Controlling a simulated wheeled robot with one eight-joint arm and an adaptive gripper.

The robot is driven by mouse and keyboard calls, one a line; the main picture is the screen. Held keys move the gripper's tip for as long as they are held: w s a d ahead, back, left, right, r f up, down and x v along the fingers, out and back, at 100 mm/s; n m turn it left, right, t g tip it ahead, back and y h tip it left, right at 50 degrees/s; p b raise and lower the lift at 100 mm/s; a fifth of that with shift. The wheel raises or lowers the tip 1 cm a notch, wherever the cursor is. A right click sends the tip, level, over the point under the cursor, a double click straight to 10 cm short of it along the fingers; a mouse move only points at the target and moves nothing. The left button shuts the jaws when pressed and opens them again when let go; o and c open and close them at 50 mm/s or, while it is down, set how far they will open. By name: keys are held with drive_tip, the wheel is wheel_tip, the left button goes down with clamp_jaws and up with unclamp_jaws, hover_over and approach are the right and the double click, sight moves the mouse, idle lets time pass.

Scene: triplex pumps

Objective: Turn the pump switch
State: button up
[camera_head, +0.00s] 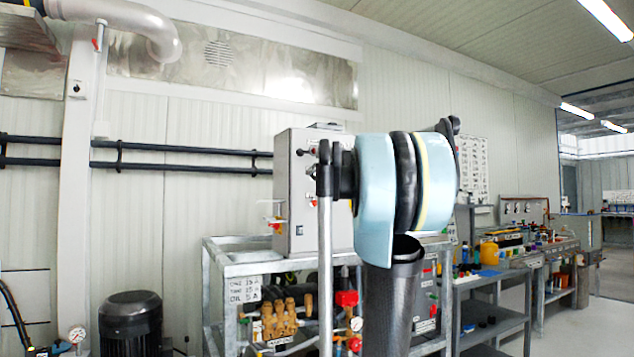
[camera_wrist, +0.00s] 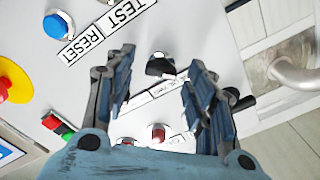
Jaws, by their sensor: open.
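A black rotary knob (camera_wrist: 160,66) sits on the light grey panel in the wrist view, between the two fingertips of my gripper (camera_wrist: 157,60). My gripper is open, with one blue-grey finger on each side of the knob and a gap to both. I cannot tell how far the fingertips are from the panel. A second black knob (camera_wrist: 240,103) lies to the right of the right finger. The labels near the knobs are too blurred to read. In the head view the panel belongs to a grey control box (camera_head: 298,215); my arm hides part of it and my gripper.
In the wrist view, a blue button (camera_wrist: 58,25), TEST and RESET labels, a red-and-yellow emergency stop (camera_wrist: 12,82) and green and red buttons (camera_wrist: 58,125) lie around. A metal frame (camera_head: 235,268) carries the box. A black motor (camera_head: 133,318) stands left.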

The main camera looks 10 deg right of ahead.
drive_tip(key=shift+w+a, duration=0.2)
drive_tip(key=shift+w, duration=0.35)
drive_tip(key=shift+c, duration=0.6)
drive_tip(key=c, duration=0.9)
drive_tip(key=shift+c, duration=0.2)
drive_tip(key=shift+m, duration=0.3)
drive_tip(key=m, duration=0.4)
drive_tip(key=shift+m, duration=2)
